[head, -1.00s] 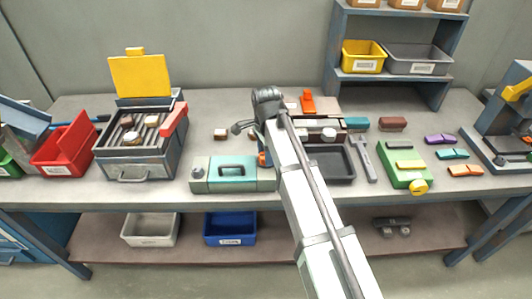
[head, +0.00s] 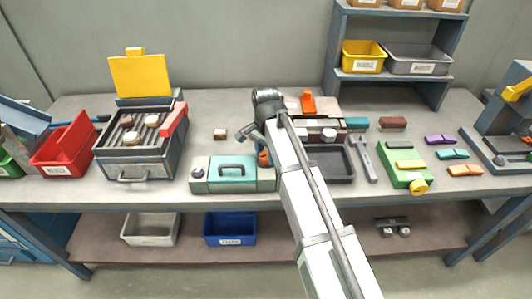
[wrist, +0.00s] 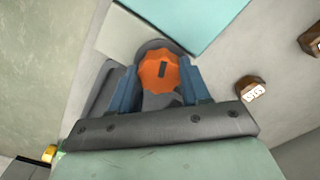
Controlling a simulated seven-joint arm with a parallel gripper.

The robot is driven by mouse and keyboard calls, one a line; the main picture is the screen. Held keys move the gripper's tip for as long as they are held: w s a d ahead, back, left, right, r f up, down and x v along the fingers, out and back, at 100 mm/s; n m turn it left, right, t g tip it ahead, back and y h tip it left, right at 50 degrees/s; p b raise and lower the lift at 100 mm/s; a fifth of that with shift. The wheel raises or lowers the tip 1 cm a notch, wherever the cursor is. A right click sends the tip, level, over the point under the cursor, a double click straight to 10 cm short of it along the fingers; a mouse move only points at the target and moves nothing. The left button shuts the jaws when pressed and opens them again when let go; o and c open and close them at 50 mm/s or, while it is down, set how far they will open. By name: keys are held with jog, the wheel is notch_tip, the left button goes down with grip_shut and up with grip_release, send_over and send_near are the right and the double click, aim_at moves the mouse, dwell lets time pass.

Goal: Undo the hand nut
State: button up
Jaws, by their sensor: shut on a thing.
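The hand nut is an orange, lobed knob (wrist: 158,74) with a dark slot mark on its face, in the upper middle of the wrist view. My gripper (wrist: 160,86) is shut on it, with one blue finger on each side. In the head view, my gripper (head: 262,150) points down at the right end of the teal case (head: 225,185), and a bit of the orange nut (head: 264,159) shows beside my arm. The nut's underside and what it sits on are hidden.
A small brown block (head: 220,134) lies behind the teal case. A dark tray (head: 338,165), a wrench (head: 364,158) and a green unit (head: 403,165) stand right of my arm. An open-lidded heater box (head: 138,155) stands left. Bench between heater and case is clear.

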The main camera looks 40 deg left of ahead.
aim_at(266, 155)
jog(key=n, duration=0.6)
jog(key=shift+n, duration=0.3)
jog(key=n, duration=0.6)
jog(key=shift+n, duration=0.6)
jog(key=o, duration=1.1)
jog(key=shift+c, duration=0.2)
jog(key=shift+r, duration=0.1)
notch_tip(266, 155, up, 14)
jog(key=shift+f, duration=0.2)
